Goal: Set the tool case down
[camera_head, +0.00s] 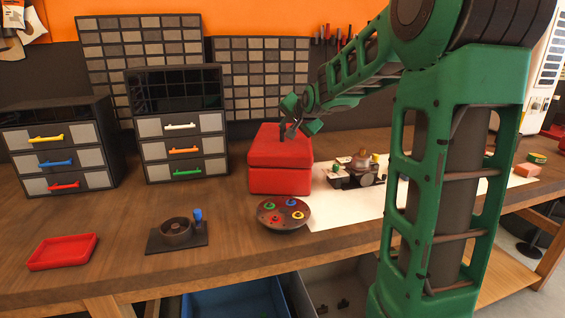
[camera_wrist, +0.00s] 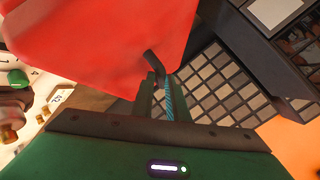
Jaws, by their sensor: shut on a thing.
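The red tool case (camera_head: 280,172) is upright at the back middle of the workbench, just behind a round dark dish. I cannot tell whether its base touches the bench or hangs slightly above it. My gripper (camera_head: 296,130) is at the top of the case, shut on its dark handle. In the wrist view, the red case (camera_wrist: 100,40) fills the upper left, and the dark handle (camera_wrist: 152,62) meets the fingertips of my gripper (camera_wrist: 160,88). The far side of the case is hidden.
The round dish (camera_head: 284,214) holds several coloured rings. A metal mechanism (camera_head: 357,171) stands on a white sheet (camera_head: 345,208) to the right. Drawer cabinets (camera_head: 176,130) stand to the left. A red tray (camera_head: 63,252) and a black fixture (camera_head: 177,235) lie in front.

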